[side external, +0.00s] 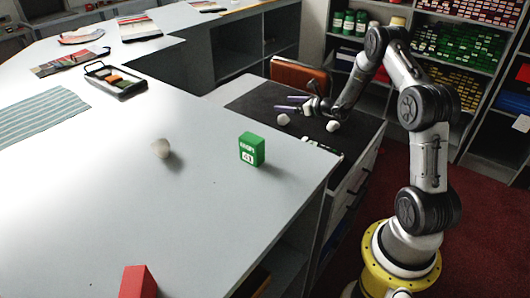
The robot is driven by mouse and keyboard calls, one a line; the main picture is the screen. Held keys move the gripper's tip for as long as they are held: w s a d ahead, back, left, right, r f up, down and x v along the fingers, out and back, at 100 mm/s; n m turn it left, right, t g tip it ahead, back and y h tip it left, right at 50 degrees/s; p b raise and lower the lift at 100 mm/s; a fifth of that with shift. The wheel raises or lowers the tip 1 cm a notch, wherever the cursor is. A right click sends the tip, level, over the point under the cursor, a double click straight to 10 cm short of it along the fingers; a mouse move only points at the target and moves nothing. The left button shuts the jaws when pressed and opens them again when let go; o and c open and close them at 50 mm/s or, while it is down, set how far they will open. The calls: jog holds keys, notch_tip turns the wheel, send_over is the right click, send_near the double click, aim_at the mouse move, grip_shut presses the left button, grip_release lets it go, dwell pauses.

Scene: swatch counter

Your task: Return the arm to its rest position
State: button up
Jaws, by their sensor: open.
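My gripper (284,103) is at the end of my bent arm, at the right of the side external view. It is over the dark mat (245,104) on the lower counter section. Its two dark purple fingers point left, apart from each other, with nothing seen between them. A white rounded lump (283,120) is just below the fingers in the picture. Another white lump (333,126) is to the right, below the wrist. I cannot tell how high the gripper is above the mat.
A green box (252,149) stands near the grey counter's right edge. A pale rounded object (160,148) lies left of it. A red block (138,282) is at the front. A swatch tray (117,79) and striped cloth (38,121) lie left.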

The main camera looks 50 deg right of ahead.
jog(key=w+a+r+n+y, duration=0.2)
jog(key=a+r+n+y, duration=0.15)
jog(key=a+r, duration=0.5)
jog(key=w+a+r+n+y, duration=0.2)
jog(key=a+r+n, duration=0.2)
jog(key=a+r, duration=0.45)
jog(key=s+a+r+n+g+y, duration=0.2)
jog(key=s+a+r+n, duration=0.3)
jog(key=a, duration=0.4)
jog(key=s+a+r+n+g+y, duration=0.1)
jog(key=s+a+r+n+y, duration=0.2)
jog(key=s+a+r+n, duration=0.45)
jog(key=s+a+f+n+g+h, duration=0.1)
jog(key=s+a+f+n+g, duration=0.1)
jog(key=s+a+n, duration=0.45)
jog(key=s+a+f+n+g+h, duration=0.1)
jog(key=s+a+f+n+g, duration=0.15)
jog(key=s, duration=0.65)
jog(key=s+d+f+n+g+h, duration=0.1)
jog(key=s+d+f+n+h, duration=0.6)
jog(key=s+d, duration=0.3)
jog(key=shift+s+d, duration=0.2)
jog(key=shift+s, duration=0.3)
